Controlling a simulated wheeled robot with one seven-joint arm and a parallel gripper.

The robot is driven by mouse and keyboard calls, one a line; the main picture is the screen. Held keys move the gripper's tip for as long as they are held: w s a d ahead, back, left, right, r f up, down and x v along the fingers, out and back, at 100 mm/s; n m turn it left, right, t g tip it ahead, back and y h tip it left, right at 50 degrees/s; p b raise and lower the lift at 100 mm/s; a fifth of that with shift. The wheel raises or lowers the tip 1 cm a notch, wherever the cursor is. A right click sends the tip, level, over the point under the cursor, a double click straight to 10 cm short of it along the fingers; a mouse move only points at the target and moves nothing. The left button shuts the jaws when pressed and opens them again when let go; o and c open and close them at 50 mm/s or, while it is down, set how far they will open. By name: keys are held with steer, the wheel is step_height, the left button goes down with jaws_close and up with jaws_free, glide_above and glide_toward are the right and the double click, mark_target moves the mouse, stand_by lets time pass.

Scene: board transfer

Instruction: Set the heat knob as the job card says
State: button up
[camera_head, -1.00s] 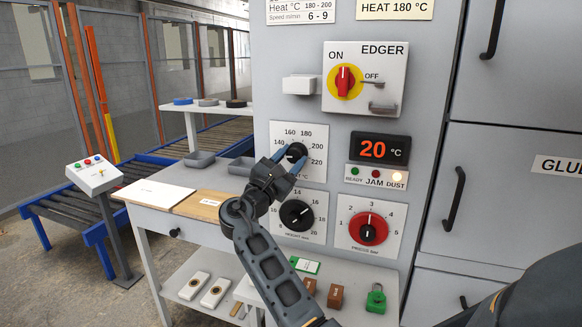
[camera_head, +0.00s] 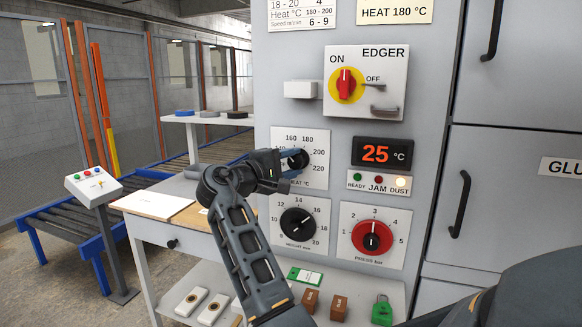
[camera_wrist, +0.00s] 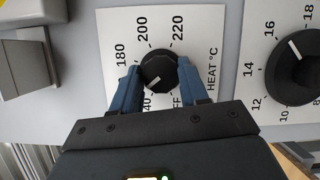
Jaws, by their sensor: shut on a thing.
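The black heat knob (camera_wrist: 163,66) sits on a white dial plate (camera_wrist: 112,22) marked in °C. My gripper (camera_wrist: 159,82) is shut on it, one blue finger on each side. The knob's white mark points lower left in the wrist view, seemingly around 140 to 160; the left finger hides the scale there. In the head view my gripper (camera_head: 290,164) covers part of the heat knob (camera_head: 299,158). A card (camera_head: 394,11) above reads HEAT 180 °C. The display (camera_head: 382,152) reads 25 °C.
The height knob (camera_head: 298,222) and red press knob (camera_head: 373,238) are close below. The EDGER switch (camera_head: 346,86) is above, turned to ON. The DUST lamp (camera_head: 401,183) is lit. A worktable (camera_head: 152,230) stands to the left.

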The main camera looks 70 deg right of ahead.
steer(key=m+y, duration=0.1)
steer(key=m, duration=0.1)
steer(key=m+t+y, duration=0.1)
steer(key=m, duration=0.2)
steer(key=shift+s+t, duration=0.15)
steer(key=shift+t, duration=0.15)
steer(key=m+t+y+b, duration=0.1)
steer(key=m+t, duration=0.1)
steer(key=m, duration=0.2)
steer(key=shift+s+m+t, duration=0.1)
steer(key=shift+m+t, duration=0.2)
stand_by(0.4)
steer(key=o, duration=1)
steer(key=shift+r, duration=0.15)
steer(key=shift+o, duration=0.2)
steer(key=v, duration=0.7)
steer(key=shift+a+r+b, duration=0.2)
steer(key=shift+a+b, duration=0.1)
steer(key=shift+b, duration=0.1)
